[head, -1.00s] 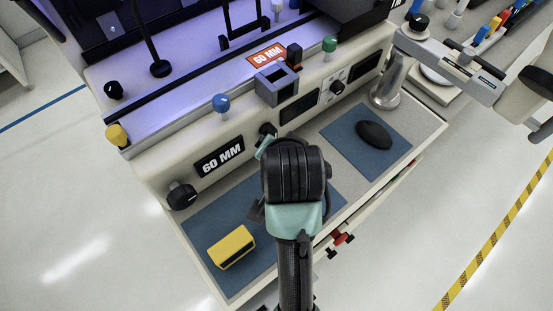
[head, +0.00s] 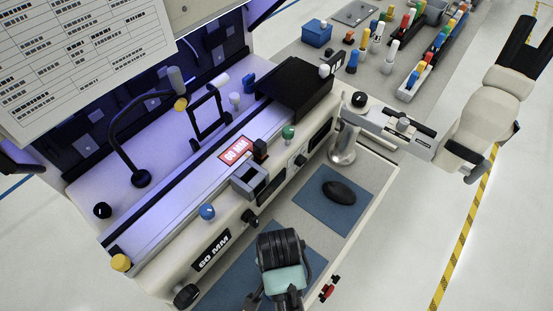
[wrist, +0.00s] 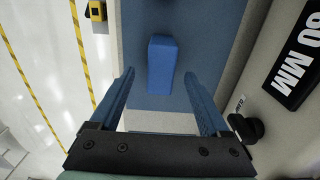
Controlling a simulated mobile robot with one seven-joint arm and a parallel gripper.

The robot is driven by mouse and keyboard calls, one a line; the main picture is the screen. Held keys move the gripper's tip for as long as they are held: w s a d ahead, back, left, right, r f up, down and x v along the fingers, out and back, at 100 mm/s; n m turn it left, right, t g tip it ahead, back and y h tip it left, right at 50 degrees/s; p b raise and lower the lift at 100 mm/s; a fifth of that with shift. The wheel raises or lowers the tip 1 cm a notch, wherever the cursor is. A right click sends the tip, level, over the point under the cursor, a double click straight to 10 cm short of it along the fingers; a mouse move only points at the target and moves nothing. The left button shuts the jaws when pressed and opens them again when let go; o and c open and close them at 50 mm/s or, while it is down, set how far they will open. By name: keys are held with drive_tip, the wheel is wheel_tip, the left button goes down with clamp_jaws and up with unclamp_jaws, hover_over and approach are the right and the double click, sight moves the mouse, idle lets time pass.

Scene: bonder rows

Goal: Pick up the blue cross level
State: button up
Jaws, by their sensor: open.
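A plain blue block, the likely blue cross level (wrist: 161,65), lies on the blue mat (wrist: 205,45) in the wrist view. No vials or markings can be made out on it. My gripper (wrist: 160,85) is open and empty. Its two blue-grey fingers stand apart, one to each side of the block's near end in the picture; I see no contact. In the head view my gripper is at the lower edge above the mat (head: 232,283), with its fingers hidden or cut off. I cannot see the block in the head view.
A bonder front panel with a 60 MM label (wrist: 295,62) and a black knob (wrist: 246,128) stands right of the fingers in the wrist view. A black mouse (head: 339,192) lies on another mat. A jointed arm (head: 400,130) reaches over the bench's right end.

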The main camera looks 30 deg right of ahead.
drive_tip(key=shift+a+f+p, duration=0.15)
drive_tip(key=shift+f+p, duration=0.35)
drive_tip(key=shift+f, duration=2.8)
drive_tip(key=shift+c, duration=0.2)
drive_tip(key=shift+r, duration=0.1)
clamp_jaws()
